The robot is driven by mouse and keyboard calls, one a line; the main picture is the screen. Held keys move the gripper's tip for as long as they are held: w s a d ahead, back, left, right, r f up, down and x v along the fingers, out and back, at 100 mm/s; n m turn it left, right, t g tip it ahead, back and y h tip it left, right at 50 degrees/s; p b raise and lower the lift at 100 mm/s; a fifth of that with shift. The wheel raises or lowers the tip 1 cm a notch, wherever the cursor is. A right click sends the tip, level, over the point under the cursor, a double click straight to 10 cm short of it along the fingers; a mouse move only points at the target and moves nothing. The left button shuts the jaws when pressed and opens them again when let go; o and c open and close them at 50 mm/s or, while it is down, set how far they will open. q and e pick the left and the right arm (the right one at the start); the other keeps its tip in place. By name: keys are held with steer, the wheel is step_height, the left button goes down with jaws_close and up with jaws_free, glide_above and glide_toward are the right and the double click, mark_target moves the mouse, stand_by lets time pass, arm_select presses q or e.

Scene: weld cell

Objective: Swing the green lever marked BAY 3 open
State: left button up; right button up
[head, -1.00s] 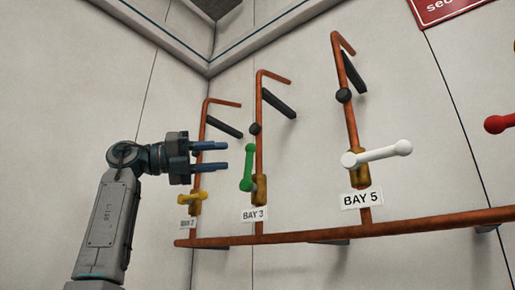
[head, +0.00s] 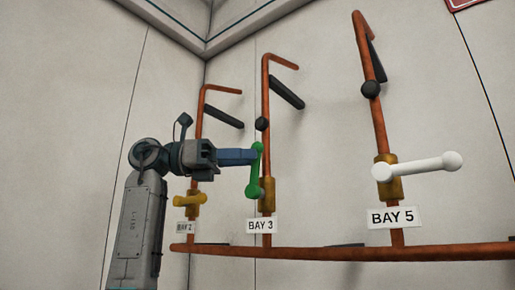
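The green lever (head: 255,172) is on the copper pipe above the BAY 3 label (head: 261,226). Its handle stands close to upright, with its pivot ball low and its free end up. My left gripper (head: 252,156) reaches in from the left, with its blue fingertips at the upper part of the green handle. The fingers overlap in this view, so the gap between them is hidden, and I cannot tell whether they grip the handle. My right gripper is not in view.
A yellow lever (head: 189,201) sits at BAY 2 on the left, below my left gripper. A white lever (head: 417,167) points right above the BAY 5 label (head: 396,217). A copper pipe (head: 340,253) runs along the bottom. Black bars (head: 286,92) stick out near the pipe tops.

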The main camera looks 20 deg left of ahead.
arm_select(q)
steer(key=shift+p+x, duration=0.35)
steer(key=shift+x, duration=0.65)
steer(key=shift+d, duration=0.4)
steer(key=shift+a, duration=0.1)
jaws_close()
